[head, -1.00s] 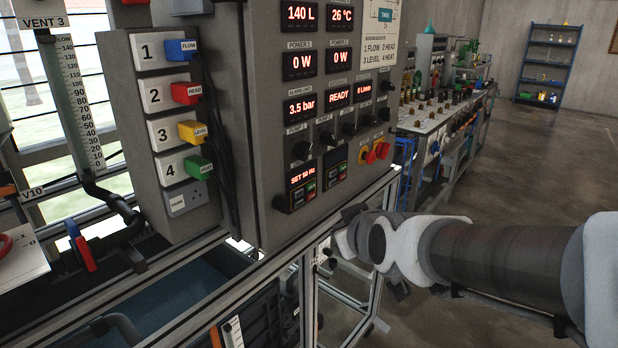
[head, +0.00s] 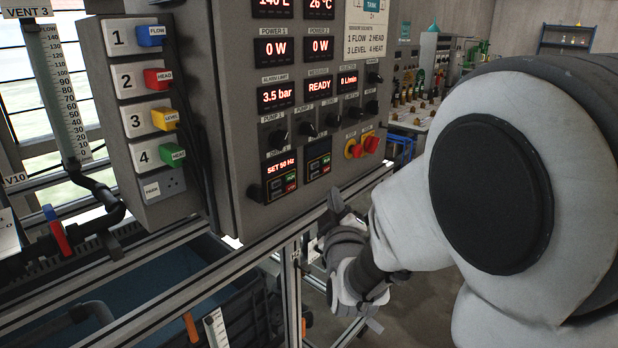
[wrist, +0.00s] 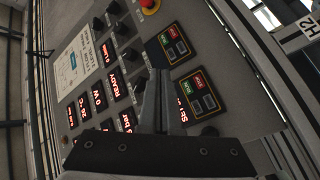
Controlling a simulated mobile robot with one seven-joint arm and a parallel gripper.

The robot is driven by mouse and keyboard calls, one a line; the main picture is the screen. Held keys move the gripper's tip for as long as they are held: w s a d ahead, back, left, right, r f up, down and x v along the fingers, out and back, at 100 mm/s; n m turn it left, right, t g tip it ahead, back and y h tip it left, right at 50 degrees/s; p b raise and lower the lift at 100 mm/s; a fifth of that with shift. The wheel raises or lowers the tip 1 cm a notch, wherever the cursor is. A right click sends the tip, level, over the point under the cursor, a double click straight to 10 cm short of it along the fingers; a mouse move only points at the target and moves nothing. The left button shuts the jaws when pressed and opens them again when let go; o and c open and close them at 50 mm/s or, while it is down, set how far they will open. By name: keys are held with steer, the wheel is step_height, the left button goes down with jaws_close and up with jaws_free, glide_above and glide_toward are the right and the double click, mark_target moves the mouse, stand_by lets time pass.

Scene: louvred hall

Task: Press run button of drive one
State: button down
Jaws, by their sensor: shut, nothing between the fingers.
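Drive one (head: 281,177) is the left of two small black units low on the grey panel; its display reads SET 50 Hz. Its green run button (head: 290,178) sits above a red button. In the wrist view drive one (wrist: 202,103) appears turned, with its green button (wrist: 187,88) beside the red one, and the fingers partly cover its display. My gripper (head: 336,201) is shut and empty, below and right of the drives in the head view. In the wrist view my gripper (wrist: 157,75) points at the panel near the drives; contact is not visible.
Drive two (head: 319,160) is right of drive one. Knobs (head: 306,130) sit above, and a red emergency knob (head: 371,143) is to the right. A metal frame rail (head: 180,275) runs below the panel. A cluttered bench stands behind.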

mark_target(290, 177)
stand_by(0.3)
steer(key=w+a+p, duration=0.1)
steer(key=w+a, duration=0.4)
steer(key=a, duration=0.2)
steer(key=shift+w, duration=0.2)
steer(key=shift+w+a, duration=0.1)
stand_by(2.0)
steer(key=shift+w+a, duration=0.2)
steer(key=shift+a, duration=0.05)
steer(key=shift+w+a, duration=0.2)
steer(key=shift+a, duration=0.05)
stand_by(0.7)
stand_by(0.3)
steer(key=shift+s+d+b, duration=0.3)
steer(key=shift+s+d, duration=0.2)
steer(key=shift+d, duration=0.1)
